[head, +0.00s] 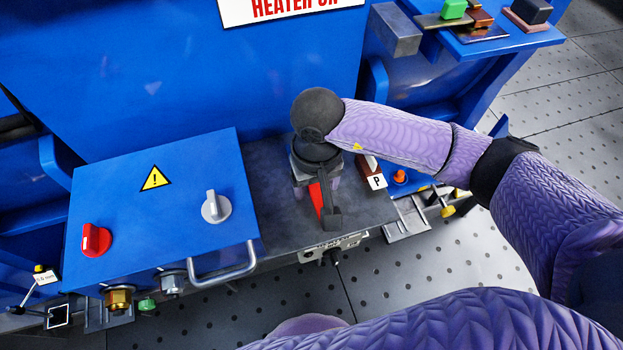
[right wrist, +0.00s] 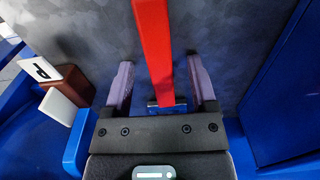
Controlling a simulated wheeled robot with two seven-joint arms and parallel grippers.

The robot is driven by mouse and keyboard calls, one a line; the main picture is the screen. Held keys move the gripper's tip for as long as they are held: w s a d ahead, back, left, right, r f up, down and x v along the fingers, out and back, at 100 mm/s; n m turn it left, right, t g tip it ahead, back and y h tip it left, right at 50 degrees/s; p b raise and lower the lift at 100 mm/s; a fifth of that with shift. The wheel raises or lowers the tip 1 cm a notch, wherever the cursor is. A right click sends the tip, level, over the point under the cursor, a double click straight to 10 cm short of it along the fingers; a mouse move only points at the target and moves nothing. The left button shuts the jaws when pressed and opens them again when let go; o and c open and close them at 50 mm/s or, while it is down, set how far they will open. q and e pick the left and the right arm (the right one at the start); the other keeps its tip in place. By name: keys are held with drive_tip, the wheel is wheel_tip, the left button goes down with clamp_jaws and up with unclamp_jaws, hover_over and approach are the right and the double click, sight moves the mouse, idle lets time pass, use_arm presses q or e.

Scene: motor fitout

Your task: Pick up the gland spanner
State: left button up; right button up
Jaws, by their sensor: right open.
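A long flat red bar, which I take to be the gland spanner (head: 316,199), lies on the dark grey bench top and is partly hidden by my right wrist and gripper. In the right wrist view the red bar (right wrist: 156,45) runs from the top edge down between my fingers, with a small blue piece at its lower end. My right gripper (head: 318,190) is over it, pointing down. Its two purple fingers stand open, one on each side of the bar, with a gap on both sides in the right wrist view (right wrist: 160,75). My left gripper is not in view.
A blue box (head: 150,205) with a red knob, a grey knob and a handle stands left of the gripper. A brown block with a white "P" tag (head: 377,182) is close on the right. A blue panel rises behind. The bench's front edge is near.

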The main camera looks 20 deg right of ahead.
sight(315, 188)
drive_tip(key=shift+r, duration=0.1)
clamp_jaws()
idle(0.4)
use_arm(q)
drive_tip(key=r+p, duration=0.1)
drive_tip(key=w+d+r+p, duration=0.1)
drive_tip(key=p, duration=0.1)
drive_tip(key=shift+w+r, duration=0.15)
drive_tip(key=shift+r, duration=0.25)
use_arm(e)
wheel_tip(315, 188, up, 10)
